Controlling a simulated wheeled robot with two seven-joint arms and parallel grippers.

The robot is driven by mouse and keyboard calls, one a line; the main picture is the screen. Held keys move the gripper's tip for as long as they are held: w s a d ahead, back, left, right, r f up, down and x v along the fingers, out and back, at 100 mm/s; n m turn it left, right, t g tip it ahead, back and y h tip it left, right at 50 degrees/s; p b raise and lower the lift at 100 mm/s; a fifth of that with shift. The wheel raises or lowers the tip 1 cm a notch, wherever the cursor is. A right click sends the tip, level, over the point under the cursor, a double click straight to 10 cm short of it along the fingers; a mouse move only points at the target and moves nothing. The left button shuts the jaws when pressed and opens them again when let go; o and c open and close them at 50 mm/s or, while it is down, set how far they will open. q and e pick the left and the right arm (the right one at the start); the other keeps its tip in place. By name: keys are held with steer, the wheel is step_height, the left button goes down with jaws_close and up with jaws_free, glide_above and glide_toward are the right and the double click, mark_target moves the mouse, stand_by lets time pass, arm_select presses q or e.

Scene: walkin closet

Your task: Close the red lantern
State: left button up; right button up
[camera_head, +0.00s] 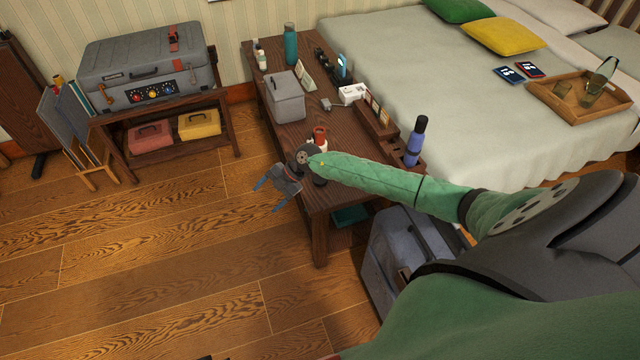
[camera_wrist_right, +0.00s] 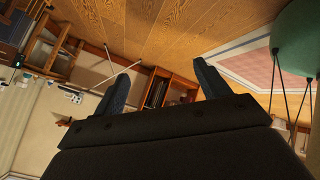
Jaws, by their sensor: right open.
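A small red item (camera_head: 320,133), which seems to be the red lantern, stands on the low wooden table (camera_head: 319,220) near its front left part. My right wrist and forearm hide its lower part, so I cannot tell whether it is open. My right gripper (camera_head: 267,197) hangs over the floor just off the table's left edge, to the left of and nearer than the red item. Its two fingers are spread and empty. They also show apart in the right wrist view (camera_wrist_right: 160,78), with no lantern between them. My left gripper is not in view.
The table also holds a grey box (camera_head: 285,98), a teal bottle (camera_head: 290,46), a blue bottle (camera_head: 416,140) and small items. A bed (camera_head: 430,70) adjoins it on the right. A grey suitcase (camera_head: 376,255) stands below.

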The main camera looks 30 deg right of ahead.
steer(key=d+g+h+b, duration=0.2)
steer(key=d+h, duration=0.3)
steer(key=d, duration=0.6)
step_height(320, 180, up, 4)
steer(key=f+m+h, duration=0.1)
steer(key=h, duration=0.3)
glide_above(318, 178)
steer(key=shift+a+r+b, duration=0.1)
steer(key=shift+r+b, duration=0.15)
steer(key=shift+b, duration=0.1)
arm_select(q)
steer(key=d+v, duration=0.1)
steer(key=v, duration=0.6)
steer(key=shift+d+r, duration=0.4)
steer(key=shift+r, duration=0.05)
arm_select(e)
step_height(318, 178, down, 2)
steer(key=shift+f, duration=0.1)
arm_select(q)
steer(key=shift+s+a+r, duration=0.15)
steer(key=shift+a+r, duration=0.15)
arm_select(e)
steer(key=shift+f, duration=0.2)
